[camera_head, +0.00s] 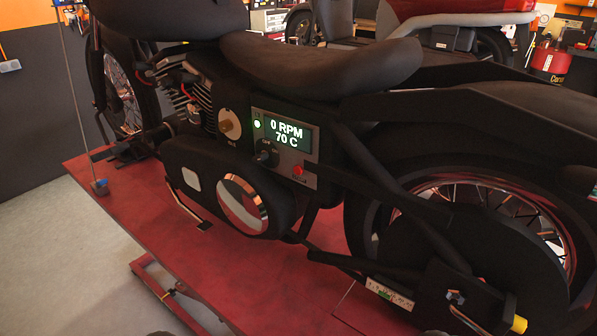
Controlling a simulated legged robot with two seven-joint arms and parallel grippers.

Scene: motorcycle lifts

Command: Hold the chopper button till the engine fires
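A black chopper motorcycle stands on a red lift (110,205). On its side is a grey control panel (310,178) with a lit display (286,133) reading "0 RPM" and "70 C". A small green light (257,124) glows left of the display. A red button (298,170) sits at the panel's lower right, with nothing touching it. A black knob (266,155) is at the lower left. A round pale plate with a brass-coloured knob (228,126) is left of the panel. Neither gripper is in view.
The seat (320,68) overhangs above the panel. The rear wheel (480,205) and dark frame bars are at the right. A dark block with a yellow end (518,324) sits low right. Grey floor (50,270) is clear at left. Another motorcycle (455,25) stands behind.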

